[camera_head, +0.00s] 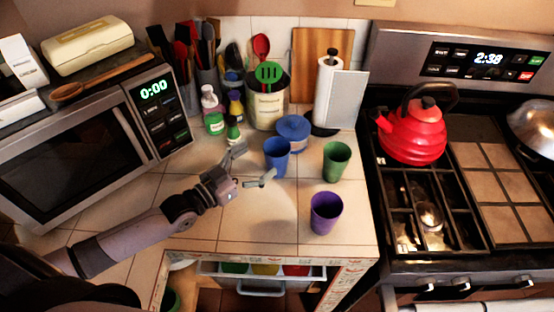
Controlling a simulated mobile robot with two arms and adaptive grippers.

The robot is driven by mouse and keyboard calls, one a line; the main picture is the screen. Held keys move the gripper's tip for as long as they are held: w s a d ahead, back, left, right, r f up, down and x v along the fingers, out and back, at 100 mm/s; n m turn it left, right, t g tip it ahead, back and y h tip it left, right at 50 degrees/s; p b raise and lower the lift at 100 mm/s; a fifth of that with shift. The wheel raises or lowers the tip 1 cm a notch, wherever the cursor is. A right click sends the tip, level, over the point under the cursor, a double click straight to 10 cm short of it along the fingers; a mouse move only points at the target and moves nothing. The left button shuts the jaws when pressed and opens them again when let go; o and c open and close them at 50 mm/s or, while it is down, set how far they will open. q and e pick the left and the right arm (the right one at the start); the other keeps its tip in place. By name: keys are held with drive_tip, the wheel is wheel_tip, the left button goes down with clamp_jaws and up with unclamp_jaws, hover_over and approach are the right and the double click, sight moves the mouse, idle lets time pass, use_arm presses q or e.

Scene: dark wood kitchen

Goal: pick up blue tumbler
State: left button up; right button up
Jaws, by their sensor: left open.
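The blue tumbler (277,158) stands upright on the tiled counter, in front of a round blue lidded container. My left gripper (253,166) is open just left of and in front of the tumbler. One finger points up toward the tumbler's left side and the other reaches in front of its lower part. The tumbler is not held; whether a finger touches it I cannot tell. My right gripper is not in view.
A green tumbler (336,160) and a purple tumbler (325,213) stand to the right. The blue container (293,131) is close behind. Bottles (213,112) stand behind left, near the microwave (86,154). The stove with a red kettle (413,130) is right. The front counter is clear.

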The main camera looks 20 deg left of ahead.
sight(267, 155)
use_arm(q)
drive_tip(key=shift+w+d+f, duration=0.3)
drive_tip(key=shift+w+f, duration=0.05)
drive_tip(key=shift+w, duration=0.25)
drive_tip(key=shift+w+d+f, duration=0.3)
drive_tip(key=shift+w, duration=0.3)
drive_tip(key=shift+w+d+p, duration=0.15)
drive_tip(key=shift+w+p, duration=0.15)
drive_tip(key=shift+p, duration=0.05)
drive_tip(key=p+x, duration=0.1)
drive_tip(key=x, duration=0.3)
drive_tip(key=shift+w+d, duration=0.1)
drive_tip(key=shift+w, duration=0.1)
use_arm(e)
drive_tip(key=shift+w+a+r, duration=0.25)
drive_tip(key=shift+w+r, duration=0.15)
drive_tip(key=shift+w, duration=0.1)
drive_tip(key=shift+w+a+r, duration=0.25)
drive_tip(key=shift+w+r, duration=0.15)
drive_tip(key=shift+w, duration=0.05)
use_arm(q)
drive_tip(key=shift+s, duration=0.1)
drive_tip(key=shift+c, duration=0.4)
drive_tip(key=shift+c, duration=0.6)
drive_tip(key=c, duration=1.2)
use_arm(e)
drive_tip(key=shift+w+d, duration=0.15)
